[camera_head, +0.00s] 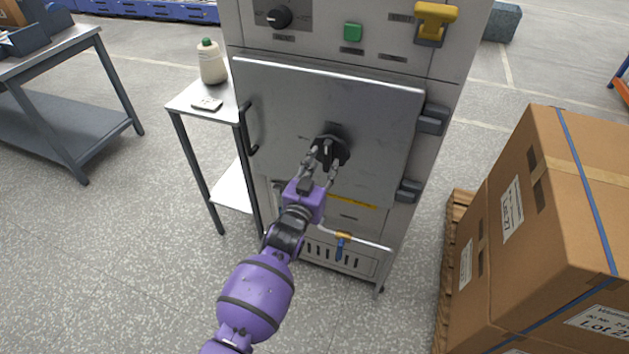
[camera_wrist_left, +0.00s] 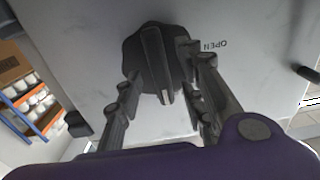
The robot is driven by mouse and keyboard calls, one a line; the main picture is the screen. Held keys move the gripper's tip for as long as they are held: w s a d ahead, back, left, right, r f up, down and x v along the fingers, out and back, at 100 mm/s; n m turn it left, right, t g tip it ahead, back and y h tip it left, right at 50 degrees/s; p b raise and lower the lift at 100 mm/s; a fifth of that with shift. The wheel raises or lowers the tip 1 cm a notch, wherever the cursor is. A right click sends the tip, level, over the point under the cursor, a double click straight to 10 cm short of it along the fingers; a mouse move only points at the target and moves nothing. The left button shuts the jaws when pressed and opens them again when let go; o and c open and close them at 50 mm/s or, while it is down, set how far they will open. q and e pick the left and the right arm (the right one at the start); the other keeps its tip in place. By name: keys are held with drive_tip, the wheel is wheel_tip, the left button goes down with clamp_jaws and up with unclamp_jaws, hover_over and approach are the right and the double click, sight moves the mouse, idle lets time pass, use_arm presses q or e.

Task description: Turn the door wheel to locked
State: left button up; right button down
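The door wheel (camera_head: 331,141) is a dark round knob with a raised grip bar, in the middle of the grey metal cabinet door (camera_head: 275,95). In the left wrist view the wheel (camera_wrist_left: 150,50) has a pale line at the near end of its bar, and the word OPEN appears, turned over, just right of it. My left gripper (camera_head: 324,160) is at the wheel, its fingers apart on either side of the bar. In the left wrist view, gaps show between the gripper's fingers (camera_wrist_left: 160,78) and the bar. My right gripper is out of view.
A door handle (camera_head: 250,128) is at the door's left edge, hinges (camera_head: 432,119) at its right. A side table (camera_head: 178,103) with a bottle (camera_head: 211,63) stands left. Cardboard boxes (camera_head: 560,190) on a pallet stand right. A yellow-handled lever (camera_head: 434,20) is above the door.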

use_arm(q)
drive_tip(key=v, duration=1)
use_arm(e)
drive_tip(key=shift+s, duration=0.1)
